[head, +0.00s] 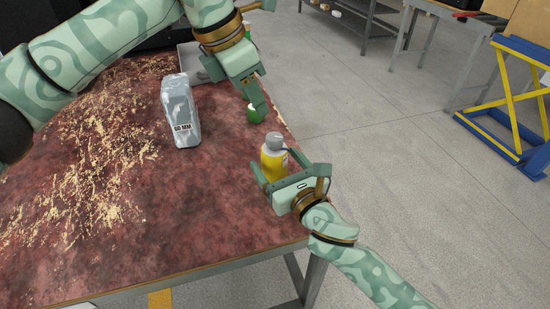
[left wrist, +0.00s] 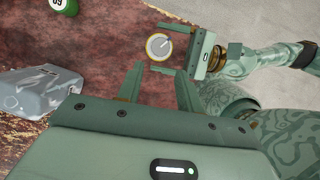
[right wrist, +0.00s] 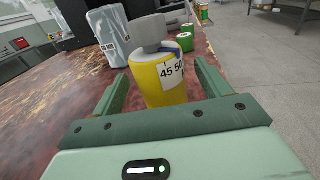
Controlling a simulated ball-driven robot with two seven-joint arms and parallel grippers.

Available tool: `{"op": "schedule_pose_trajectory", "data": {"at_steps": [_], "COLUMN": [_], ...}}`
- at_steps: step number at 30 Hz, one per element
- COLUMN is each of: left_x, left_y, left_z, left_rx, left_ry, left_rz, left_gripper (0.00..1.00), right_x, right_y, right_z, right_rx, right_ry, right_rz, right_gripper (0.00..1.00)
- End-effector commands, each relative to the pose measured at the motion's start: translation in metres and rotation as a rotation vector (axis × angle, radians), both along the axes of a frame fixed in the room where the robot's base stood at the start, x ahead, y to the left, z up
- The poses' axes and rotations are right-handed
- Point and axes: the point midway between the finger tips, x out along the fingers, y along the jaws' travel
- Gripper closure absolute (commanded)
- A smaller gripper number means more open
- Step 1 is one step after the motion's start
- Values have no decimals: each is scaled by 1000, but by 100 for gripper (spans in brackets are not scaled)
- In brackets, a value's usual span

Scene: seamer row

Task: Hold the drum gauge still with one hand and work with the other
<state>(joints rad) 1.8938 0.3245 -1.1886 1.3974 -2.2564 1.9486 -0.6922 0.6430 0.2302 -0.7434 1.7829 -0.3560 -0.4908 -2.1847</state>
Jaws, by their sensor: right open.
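The drum gauge (head: 273,165) looks like an upright yellow cylinder with a grey top. It stands on the red-brown table near its right edge. In the right wrist view the gauge (right wrist: 160,78) has a white label reading "45 50" and a small blue part. My right gripper (head: 273,178) is open, with a finger on either side of the gauge and gaps showing. In the left wrist view the gauge's round top (left wrist: 159,47) shows a pointer-like mark. My left gripper (head: 262,103) is open and empty, above the table beyond the gauge; its fingers (left wrist: 157,90) are apart.
A grey block marked "MM" (head: 180,110) stands left of the gauge. Yellowish shavings cover the left tabletop. A blue-yellow lift stand (head: 505,95) is at right.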

Motion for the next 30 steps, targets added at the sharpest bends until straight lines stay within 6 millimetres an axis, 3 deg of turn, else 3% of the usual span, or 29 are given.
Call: {"op": "schedule_pose_trajectory", "data": {"at_steps": [6, 14, 20, 22, 24, 30], "left_x": [0, 0, 0, 0, 0, -6], "left_y": [0, 0, 0, 0, -1, -13], "left_z": [0, 0, 0, 0, -1, -11], "left_rx": [0, 0, 0, 0, -6, -183], "left_ry": [0, 0, 0, 0, 6, 198], "left_rz": [0, 0, 0, 0, 7, 214], "left_gripper": [64, 64, 64, 61, 47, 47], "right_x": [16, 17, 17, 17, 17, 17], "right_y": [8, 8, 8, 8, 8, 8], "right_z": [0, 0, 0, 0, -1, 0], "right_rx": [0, 0, 0, 0, 0, 0], "right_ry": [0, 1, 1, 1, 1, 1], "right_rz": [-1, -1, -1, -1, -1, -1], "right_gripper": [23, 23, 73, 75, 75, 75]}}
